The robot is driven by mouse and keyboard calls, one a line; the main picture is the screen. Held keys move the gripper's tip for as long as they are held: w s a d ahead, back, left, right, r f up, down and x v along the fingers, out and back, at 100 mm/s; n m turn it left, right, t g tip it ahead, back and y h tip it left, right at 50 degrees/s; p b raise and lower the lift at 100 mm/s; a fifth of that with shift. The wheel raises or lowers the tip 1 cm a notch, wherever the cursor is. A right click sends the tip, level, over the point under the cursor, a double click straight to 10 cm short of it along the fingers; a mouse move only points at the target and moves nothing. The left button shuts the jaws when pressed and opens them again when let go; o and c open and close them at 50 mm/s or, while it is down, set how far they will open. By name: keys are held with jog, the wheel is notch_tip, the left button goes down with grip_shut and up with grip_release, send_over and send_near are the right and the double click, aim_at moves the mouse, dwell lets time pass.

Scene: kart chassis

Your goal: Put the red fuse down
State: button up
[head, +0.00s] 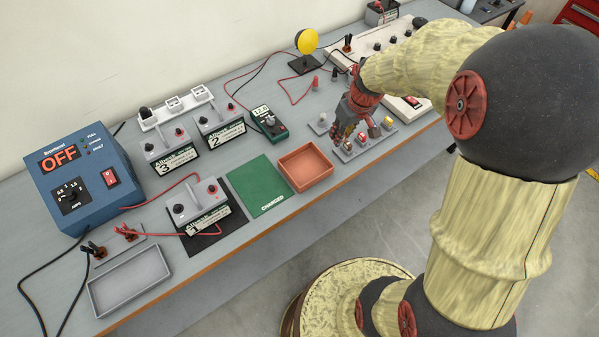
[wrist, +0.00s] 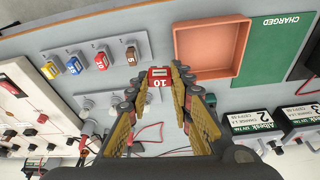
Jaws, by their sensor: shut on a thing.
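My gripper (wrist: 155,76) is shut on a red fuse (wrist: 159,74) marked 10, held between the fingertips in the wrist view. In the head view my gripper (head: 343,134) is over the bench near the fuse rack, and the held fuse cannot be made out there. The pale rack (wrist: 112,74) holds a yellow fuse (wrist: 50,70), a blue fuse (wrist: 75,66), another red fuse (wrist: 101,61) also marked 10, and a brown fuse (wrist: 132,56) marked 5. The held fuse appears beside the brown one, apart from it. Its height above the bench is hard to tell.
An empty orange-red tray (head: 306,150) lies beside the rack, then a green mat (head: 258,186) marked CHARGED. A grey holder with posts (wrist: 88,103) stands near my fingers. A meter (head: 269,122), red and black leads and battery packs (head: 221,124) are farther left.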

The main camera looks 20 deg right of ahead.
jog(key=s+d+r+n, duration=0.1)
jog(key=s+d+r, duration=0.1)
jog(key=s+d, duration=0.1)
jog(key=b, duration=0.4)
send_near(304, 167)
jog(key=shift+w+d+f+y, duration=0.3)
jog(key=shift+w+d+f, duration=0.1)
jog(key=shift+w, duration=0.05)
jog(key=shift+a+f, duration=0.15)
jog(key=shift+f, duration=0.05)
jog(key=shift+s+b+x, duration=0.15)
jog(key=shift+b+x, duration=0.2)
jog(key=shift+x, duration=0.55)
jog(key=shift+s+b+x, duration=0.1)
jog(key=shift+b+x, duration=0.2)
jog(key=shift+x, duration=0.55)
jog(key=shift+a+f, duration=0.1)
jog(key=shift+f, duration=0.15)
jog(key=o, duration=0.8)
